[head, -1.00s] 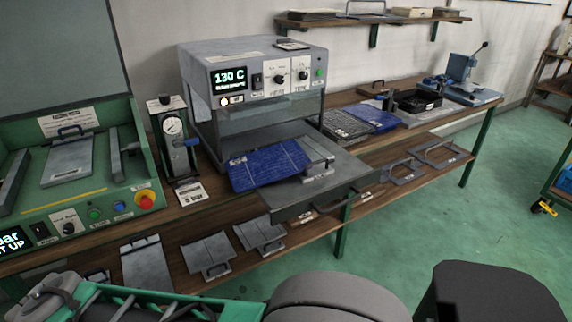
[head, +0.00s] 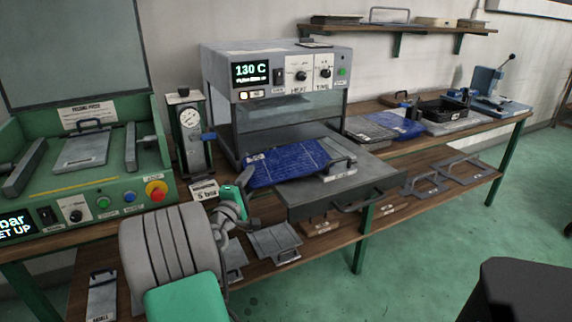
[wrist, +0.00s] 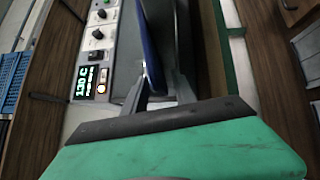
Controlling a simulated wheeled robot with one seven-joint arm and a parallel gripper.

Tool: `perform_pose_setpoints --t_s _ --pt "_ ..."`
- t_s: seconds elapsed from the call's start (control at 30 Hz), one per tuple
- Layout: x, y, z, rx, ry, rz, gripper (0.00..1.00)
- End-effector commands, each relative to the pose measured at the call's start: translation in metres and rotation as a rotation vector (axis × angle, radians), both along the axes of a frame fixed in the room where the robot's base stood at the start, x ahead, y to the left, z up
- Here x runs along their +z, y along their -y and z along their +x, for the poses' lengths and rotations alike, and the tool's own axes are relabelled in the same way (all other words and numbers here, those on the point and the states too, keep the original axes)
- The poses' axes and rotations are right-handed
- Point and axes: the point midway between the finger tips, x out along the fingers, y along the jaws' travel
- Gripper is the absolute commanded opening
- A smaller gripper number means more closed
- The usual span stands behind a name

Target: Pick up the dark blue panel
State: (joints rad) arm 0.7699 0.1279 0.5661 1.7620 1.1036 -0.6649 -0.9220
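The dark blue panel (head: 288,164) lies on the grey pulled-out tray (head: 345,190) in front of the oven, its left end sticking out past the tray. My gripper (head: 243,180) is at the panel's left end, beside its near left corner. In the wrist view the panel (wrist: 152,50) shows nearly edge-on, as a thin blue strip. My gripper (wrist: 160,88) appears open there, one finger on each side of the strip. I cannot tell whether either finger touches it. A grey clamp bar with a handle (head: 340,168) sits at the panel's right end.
The oven (head: 275,75) reads 130 C. A green press (head: 85,165) stands left, with a pressure gauge (head: 190,120) between them. Another blue panel (head: 400,126) and a black bin (head: 443,108) lie farther right on the bench. Grey plates (head: 275,240) lie on the lower shelf.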

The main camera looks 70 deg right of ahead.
Motion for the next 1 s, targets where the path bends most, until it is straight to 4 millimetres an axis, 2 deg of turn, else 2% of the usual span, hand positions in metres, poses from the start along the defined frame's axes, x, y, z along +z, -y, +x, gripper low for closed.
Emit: perform_pose_setpoints --t_s 0.1,0.3,0.7,1.0 --pt "0.0012 0.0139 0.0000 -0.001 0.001 0.001 0.33" --pt "0.0017 0.0149 0.0010 0.002 0.002 0.001 0.33" --pt "0.0015 0.0145 0.0010 0.002 0.002 0.002 0.01" --pt "0.0014 0.0144 0.0009 0.002 0.002 0.002 0.00"
